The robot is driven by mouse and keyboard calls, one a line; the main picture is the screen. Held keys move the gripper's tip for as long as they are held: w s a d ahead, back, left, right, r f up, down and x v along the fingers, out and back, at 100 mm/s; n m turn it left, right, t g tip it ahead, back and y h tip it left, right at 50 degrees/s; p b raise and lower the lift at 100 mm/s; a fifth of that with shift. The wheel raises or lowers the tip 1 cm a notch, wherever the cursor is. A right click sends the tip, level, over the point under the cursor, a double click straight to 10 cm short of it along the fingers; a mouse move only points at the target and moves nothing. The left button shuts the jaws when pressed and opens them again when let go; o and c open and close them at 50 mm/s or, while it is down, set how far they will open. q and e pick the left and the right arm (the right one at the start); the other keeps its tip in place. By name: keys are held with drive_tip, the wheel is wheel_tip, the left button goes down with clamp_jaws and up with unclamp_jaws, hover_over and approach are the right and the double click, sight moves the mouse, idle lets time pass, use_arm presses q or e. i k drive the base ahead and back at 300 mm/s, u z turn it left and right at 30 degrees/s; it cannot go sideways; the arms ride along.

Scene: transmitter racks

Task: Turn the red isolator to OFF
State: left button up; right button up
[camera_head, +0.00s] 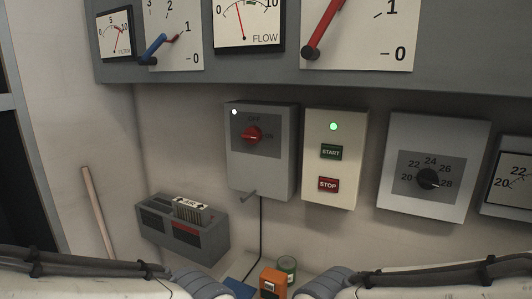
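The red isolator (252,134) is a red rotary knob on a dark plate, on the front of a grey wall box (258,178). OFF is marked above the knob and ON to its right. The knob appears to lie sideways, towards ON, but it is small and its pointer is hard to read. A white lamp (235,112) shows at the plate's upper left. My two arms come in along the bottom edge, well below the box and apart from it. Their grippers are out of the picture.
A gauge panel (250,67) overhangs above. A grey wall bin (182,232), a green can (287,266) and an orange object (273,282) are below.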

sight(253, 135)
drive_tip(key=z, duration=1.75)
drive_tip(key=k, duration=0.9)
drive_tip(key=u, duration=1.4)
drive_tip(key=i, duration=0.5)
drive_tip(key=u, duration=0.05)
